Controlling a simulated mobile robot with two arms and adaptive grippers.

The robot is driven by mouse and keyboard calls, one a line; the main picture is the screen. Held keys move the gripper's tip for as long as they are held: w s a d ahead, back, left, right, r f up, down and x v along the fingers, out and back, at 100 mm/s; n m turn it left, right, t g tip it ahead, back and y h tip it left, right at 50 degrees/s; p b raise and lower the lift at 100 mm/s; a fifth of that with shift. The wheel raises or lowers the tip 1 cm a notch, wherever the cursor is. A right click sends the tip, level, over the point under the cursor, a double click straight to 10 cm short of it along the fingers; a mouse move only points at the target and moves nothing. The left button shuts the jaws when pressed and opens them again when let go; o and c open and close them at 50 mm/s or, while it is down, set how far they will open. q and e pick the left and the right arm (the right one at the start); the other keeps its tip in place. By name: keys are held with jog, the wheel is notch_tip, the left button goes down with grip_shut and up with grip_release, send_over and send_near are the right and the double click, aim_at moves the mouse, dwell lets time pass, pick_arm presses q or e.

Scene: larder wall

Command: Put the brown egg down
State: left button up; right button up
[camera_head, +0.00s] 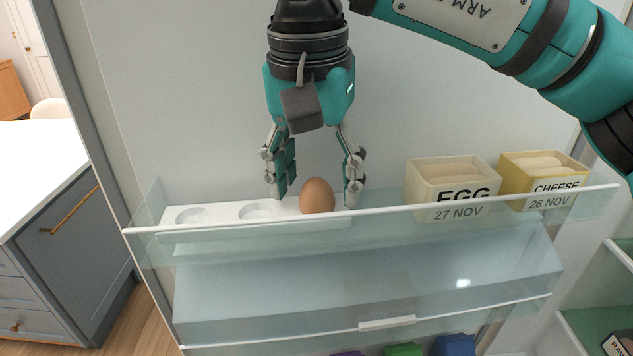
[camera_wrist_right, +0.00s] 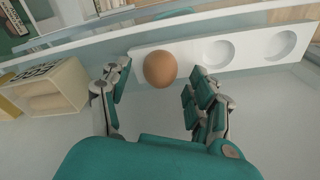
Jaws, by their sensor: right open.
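The brown egg (camera_head: 317,197) stands upright at the right end of the white egg tray (camera_head: 227,212) on the door shelf; it also shows in the right wrist view (camera_wrist_right: 160,69). Two round hollows to its left in the head view are empty. My right gripper (camera_head: 317,196) points down with its fingers open, one on each side of the egg. In the right wrist view the fingers (camera_wrist_right: 160,90) stand apart from the egg. The hollow under the egg is hidden. My left gripper is not in view.
A box labelled EGG 27 NOV (camera_head: 452,185) and a box labelled CHEESE 26 NOV (camera_head: 543,178) stand on the same shelf to the right. A clear front rail (camera_head: 380,209) runs before the tray. A counter (camera_head: 40,175) is at the left.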

aim_at(311, 192)
notch_tip(311, 192, up, 11)
jog(key=s, duration=0.1)
jog(key=shift+s+a+p, duration=0.15)
jog(key=shift+a+p, duration=0.1)
jog(key=shift+p, duration=0.2)
